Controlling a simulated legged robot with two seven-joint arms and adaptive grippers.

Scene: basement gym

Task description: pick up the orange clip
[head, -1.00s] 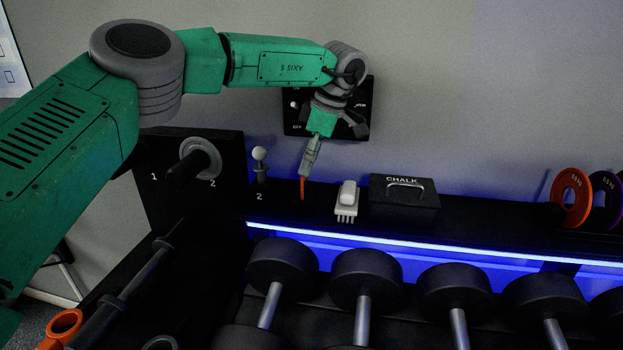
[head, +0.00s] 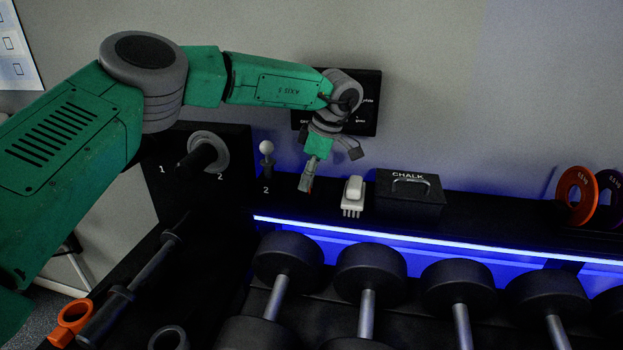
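Another orange ring-shaped clip or collar (head: 70,322) is at the bottom left, beside a dark bar and far from the gripper. My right gripper is not in view.
A white brush (head: 353,193) and a black chalk box (head: 409,193) stand just right of the gripper on the shelf (head: 490,215). A white-knobbed post (head: 266,160) stands left. Dumbbells (head: 288,257) lie below. Orange (head: 576,195) and purple plates stand far right.

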